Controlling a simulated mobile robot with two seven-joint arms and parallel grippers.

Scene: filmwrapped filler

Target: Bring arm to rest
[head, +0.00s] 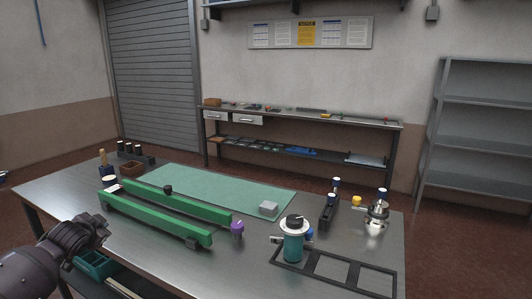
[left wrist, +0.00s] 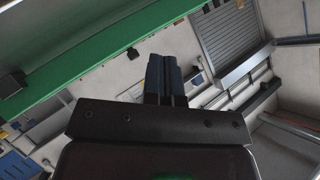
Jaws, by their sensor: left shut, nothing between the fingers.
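My left gripper (head: 98,222) is at the lower left in the head view, by the near left edge of the metal table (head: 60,193). In the left wrist view its two dark fingers (left wrist: 165,80) are together with nothing between them. It is apart from the green rails (head: 150,221), which lie to its right on the table. A green rail (left wrist: 100,45) also crosses the top left of the left wrist view. My right gripper is in neither view.
A green mat (head: 215,185) lies mid-table. A metal pot (head: 376,218) is at the far right. A teal bin (head: 90,264) sits close below my left gripper.

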